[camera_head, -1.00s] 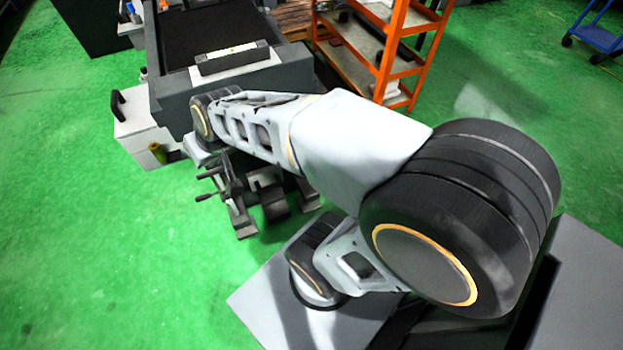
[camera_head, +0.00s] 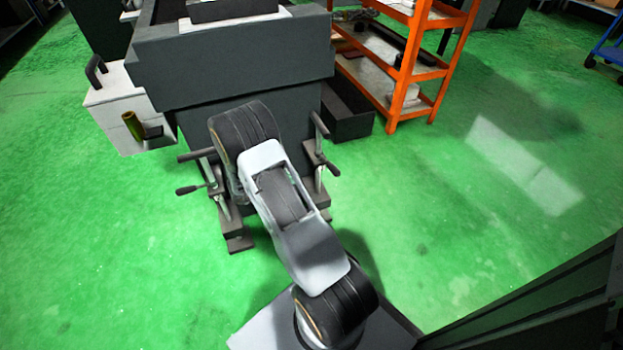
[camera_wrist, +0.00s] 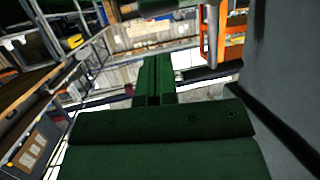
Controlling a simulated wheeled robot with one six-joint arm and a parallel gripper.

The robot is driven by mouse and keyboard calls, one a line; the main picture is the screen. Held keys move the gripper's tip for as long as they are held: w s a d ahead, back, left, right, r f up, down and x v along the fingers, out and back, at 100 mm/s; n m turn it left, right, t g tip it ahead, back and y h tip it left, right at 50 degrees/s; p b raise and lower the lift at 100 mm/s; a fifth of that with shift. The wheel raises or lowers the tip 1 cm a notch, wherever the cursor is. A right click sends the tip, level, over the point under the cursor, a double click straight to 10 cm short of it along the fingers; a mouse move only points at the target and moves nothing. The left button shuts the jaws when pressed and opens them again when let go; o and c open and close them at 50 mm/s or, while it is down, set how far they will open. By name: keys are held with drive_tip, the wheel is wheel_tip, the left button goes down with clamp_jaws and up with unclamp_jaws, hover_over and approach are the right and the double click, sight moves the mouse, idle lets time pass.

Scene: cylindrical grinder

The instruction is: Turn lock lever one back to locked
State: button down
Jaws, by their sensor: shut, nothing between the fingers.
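Dark lever handles on upright posts show in the camera_head view at the front of the dark grey machine (camera_head: 235,70). One lever (camera_head: 190,189) is left of my arm and points left. Another lever (camera_head: 328,168) is right of my arm and slants down to the right. I cannot tell which is lock lever one, nor its lock state. In the camera_wrist view my gripper (camera_wrist: 153,62) is shut, with its two fingers side by side and nothing between them. No lever shows there. My arm hides the gripper in the camera_head view.
An orange shelf rack (camera_head: 405,65) stands right of the machine. A white cabinet (camera_head: 112,107) with a black handle is at its left. A dark open box (camera_head: 350,113) lies by the machine's right side. Green floor is free at the left and right.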

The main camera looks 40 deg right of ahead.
sight(330, 170)
drive_tip(key=shift+b+x, duration=2.65)
drive_tip(key=shift+x, duration=4.15)
drive_tip(key=shift+s, duration=0.1)
